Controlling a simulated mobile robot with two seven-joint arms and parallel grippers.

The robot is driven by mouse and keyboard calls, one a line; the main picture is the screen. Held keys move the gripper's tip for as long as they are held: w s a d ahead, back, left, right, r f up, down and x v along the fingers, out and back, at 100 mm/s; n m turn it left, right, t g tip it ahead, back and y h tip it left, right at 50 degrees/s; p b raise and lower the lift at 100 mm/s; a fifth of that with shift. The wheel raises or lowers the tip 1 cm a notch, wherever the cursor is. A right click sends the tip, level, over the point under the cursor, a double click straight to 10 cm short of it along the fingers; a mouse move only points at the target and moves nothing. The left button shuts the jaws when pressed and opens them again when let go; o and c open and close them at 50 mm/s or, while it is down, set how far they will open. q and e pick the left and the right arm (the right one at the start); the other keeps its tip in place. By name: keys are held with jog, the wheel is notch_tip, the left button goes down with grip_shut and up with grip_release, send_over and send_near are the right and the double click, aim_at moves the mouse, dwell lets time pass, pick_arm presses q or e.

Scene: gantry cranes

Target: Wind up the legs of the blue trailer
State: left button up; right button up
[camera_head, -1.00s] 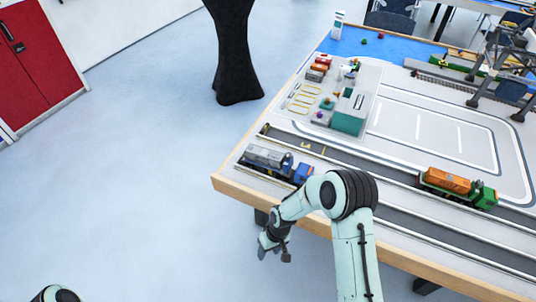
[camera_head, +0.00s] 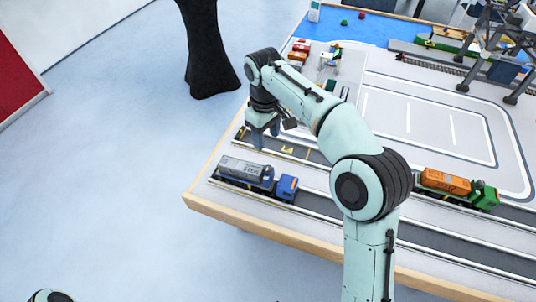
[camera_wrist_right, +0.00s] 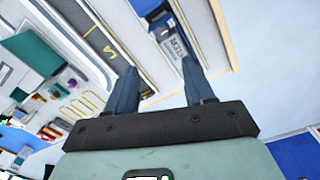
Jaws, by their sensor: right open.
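The trailer (camera_head: 240,169) carries a grey load and stands behind a blue truck cab (camera_head: 287,187) near the table's left front edge. Its legs are too small to make out. My right gripper (camera_head: 264,132) points down above the table, beyond the trailer in the head view, open and empty. In the right wrist view its two fingers (camera_wrist_right: 160,66) are spread apart. The grey load (camera_wrist_right: 174,46) shows there beyond the fingertips, near the right finger, apart from it as far as I can tell. My left gripper is outside the views.
A green truck with an orange container (camera_head: 445,182) stands to the right on the table. Small coloured containers (camera_head: 299,52) lie behind my right arm. Dark gantry crane legs (camera_head: 490,50) stand at the back right. The marked pale area (camera_head: 425,115) is clear.

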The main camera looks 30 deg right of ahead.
aim_at(268, 167)
jog(key=f+b, duration=0.1)
jog(key=f, duration=0.5)
jog(key=f+b, duration=0.1)
jog(key=f, duration=0.4)
jog(key=shift+s+f, duration=0.2)
jog(key=shift+f, duration=0.2)
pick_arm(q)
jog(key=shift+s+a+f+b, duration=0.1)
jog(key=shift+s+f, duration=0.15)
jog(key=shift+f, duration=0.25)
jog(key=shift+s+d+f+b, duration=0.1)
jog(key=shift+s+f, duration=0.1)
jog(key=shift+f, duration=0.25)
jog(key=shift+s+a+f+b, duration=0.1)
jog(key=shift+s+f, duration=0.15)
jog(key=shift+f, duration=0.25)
pick_arm(e)
jog(key=shift+d+f, duration=0.1)
jog(key=shift+f, duration=0.55)
grip_shut()
